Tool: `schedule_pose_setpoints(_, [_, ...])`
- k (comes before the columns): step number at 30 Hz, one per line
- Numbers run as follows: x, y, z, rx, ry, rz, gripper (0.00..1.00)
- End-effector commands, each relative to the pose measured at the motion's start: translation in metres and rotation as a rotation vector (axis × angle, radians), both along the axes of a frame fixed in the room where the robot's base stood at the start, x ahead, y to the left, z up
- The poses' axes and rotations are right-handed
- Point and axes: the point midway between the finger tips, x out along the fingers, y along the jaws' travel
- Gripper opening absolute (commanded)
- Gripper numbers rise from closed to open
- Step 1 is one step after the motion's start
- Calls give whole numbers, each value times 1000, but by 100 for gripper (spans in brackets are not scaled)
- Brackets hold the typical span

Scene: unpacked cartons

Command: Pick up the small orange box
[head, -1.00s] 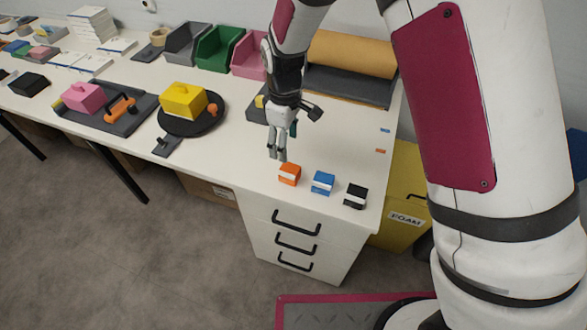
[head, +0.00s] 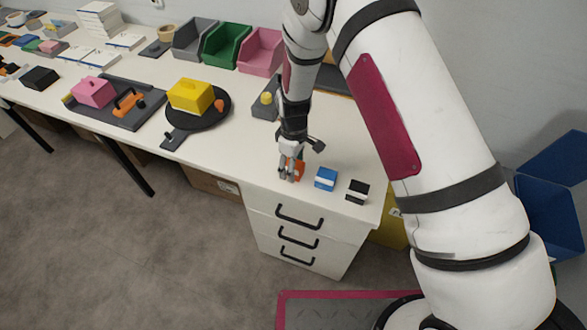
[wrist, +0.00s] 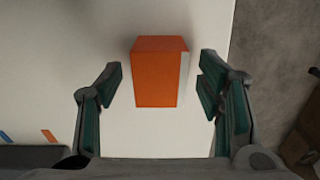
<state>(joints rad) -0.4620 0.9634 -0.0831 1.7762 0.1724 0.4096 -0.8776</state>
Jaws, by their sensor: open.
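The small orange box (head: 299,170) stands on the white table near its front edge, partly hidden by my gripper in the head view. In the wrist view the orange box (wrist: 160,72) lies between and a little beyond the two fingers, with a pale strip along its right side. My gripper (head: 290,174) is right at the box, pointing down. In the wrist view my gripper (wrist: 162,85) is open, with a gap between each finger and the box. Whether the fingers have reached the box's height I cannot tell.
A blue box (head: 326,178) and a black box (head: 357,191) stand in a row to the right. A black round tray (head: 218,119) with a yellow block (head: 190,95) lies to the left. The table's front edge is close to the orange box.

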Motion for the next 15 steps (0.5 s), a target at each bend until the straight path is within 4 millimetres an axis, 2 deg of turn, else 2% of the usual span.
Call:
schedule_pose_setpoints(8, [1, 0, -3, 0, -1, 1, 61])
schedule_pose_setpoints(14, [0, 0, -3, 0, -1, 1, 18])
schedule_pose_setpoints(15, [0, 0, -3, 0, -1, 1, 17])
